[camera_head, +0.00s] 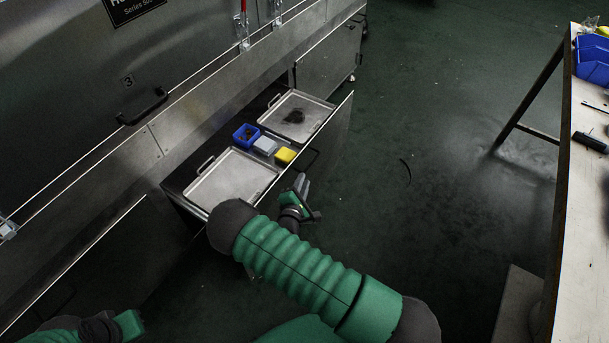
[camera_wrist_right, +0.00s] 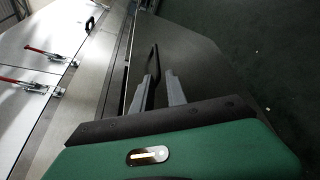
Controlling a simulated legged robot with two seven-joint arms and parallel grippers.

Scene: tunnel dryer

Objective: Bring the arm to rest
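My right arm reaches forward across the head view. Its gripper (camera_head: 303,190) is beside the front of an open drawer (camera_head: 325,137). In the right wrist view the two grey fingers of the right gripper (camera_wrist_right: 154,90) stand apart. The dark drawer handle (camera_wrist_right: 151,68) shows in the gap between them; I cannot tell whether they touch it. Nothing else shows between the fingers. Part of my left arm shows at the bottom left of the head view, but its fingers do not show.
The drawer holds two metal trays, a near one (camera_head: 232,178) and a far one (camera_head: 296,116) with dark material. Between them are a blue bin (camera_head: 246,134), a grey block (camera_head: 265,146) and a yellow block (camera_head: 285,156). A workbench (camera_head: 585,230) stands right; floor between is mostly clear.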

